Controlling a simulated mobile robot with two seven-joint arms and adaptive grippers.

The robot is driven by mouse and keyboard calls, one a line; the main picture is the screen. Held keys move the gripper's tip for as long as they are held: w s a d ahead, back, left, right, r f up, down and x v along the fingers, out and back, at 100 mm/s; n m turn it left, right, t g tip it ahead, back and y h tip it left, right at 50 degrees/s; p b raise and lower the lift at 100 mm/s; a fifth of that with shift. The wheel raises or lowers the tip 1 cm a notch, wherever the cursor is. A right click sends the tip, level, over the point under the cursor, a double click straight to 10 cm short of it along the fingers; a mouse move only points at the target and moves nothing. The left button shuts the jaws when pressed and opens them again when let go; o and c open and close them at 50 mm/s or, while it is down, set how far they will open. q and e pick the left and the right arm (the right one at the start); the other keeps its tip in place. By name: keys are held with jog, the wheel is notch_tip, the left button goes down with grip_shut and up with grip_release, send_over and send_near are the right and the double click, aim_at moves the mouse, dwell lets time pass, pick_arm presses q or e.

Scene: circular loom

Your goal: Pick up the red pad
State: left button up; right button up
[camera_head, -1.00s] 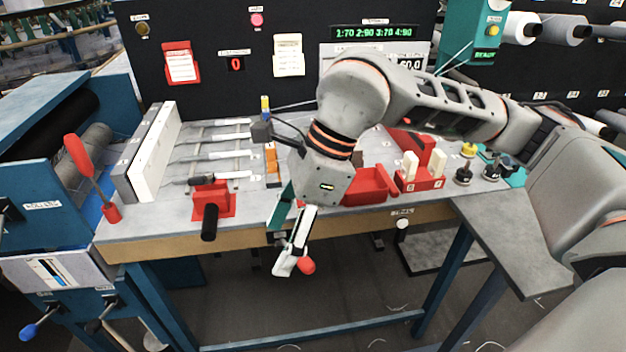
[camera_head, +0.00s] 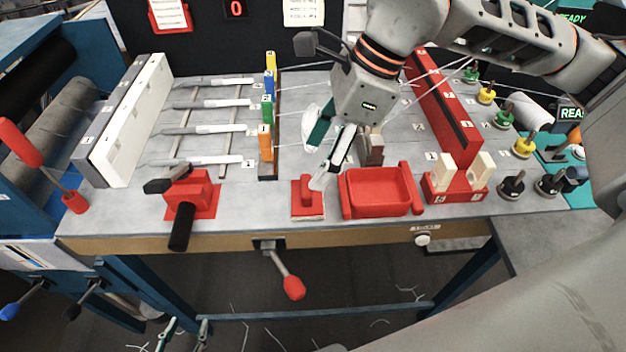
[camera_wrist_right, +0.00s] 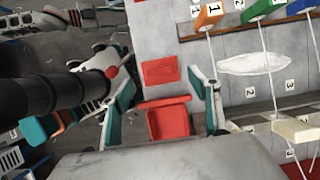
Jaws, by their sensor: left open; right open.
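The red pad (camera_head: 307,194), a small red block with an upright grip on a pale base, lies on the tabletop near the front edge, just left of the red tray. In the right wrist view it appears as a flat red rectangle (camera_wrist_right: 160,70). My right gripper (camera_head: 316,164) is open and empty, pointing down above and slightly behind the pad; one fingertip overlaps the pad's right side in the head view. Contact cannot be told. My left gripper (camera_head: 186,328) shows only its fingertips at the bottom edge, open, below the table and far from the pad.
The red tray (camera_head: 380,192) stands close right of the pad. A red clamp (camera_head: 190,194) with a black handle is to the left, and colored tabs (camera_head: 266,142) are behind. A red-knobbed lever (camera_head: 292,286) hangs below the front edge. Bare tabletop lies between clamp and pad.

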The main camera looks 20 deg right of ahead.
aim_at(306, 185)
jog(key=x, duration=0.3)
jog(key=shift+s+f, duration=0.1)
jog(key=shift+s, duration=0.05)
jog(key=shift+s+p+x, duration=0.1)
jog(key=shift+p+x, duration=0.1)
jog(key=shift+x, duration=0.95)
jog(key=shift+s+p+x, duration=0.15)
jog(key=shift+p+x, duration=0.05)
jog(key=shift+x, duration=0.95)
jog(key=shift+w+d, duration=0.15)
jog(key=shift+d, duration=0.05)
jog(key=c, duration=1.2)
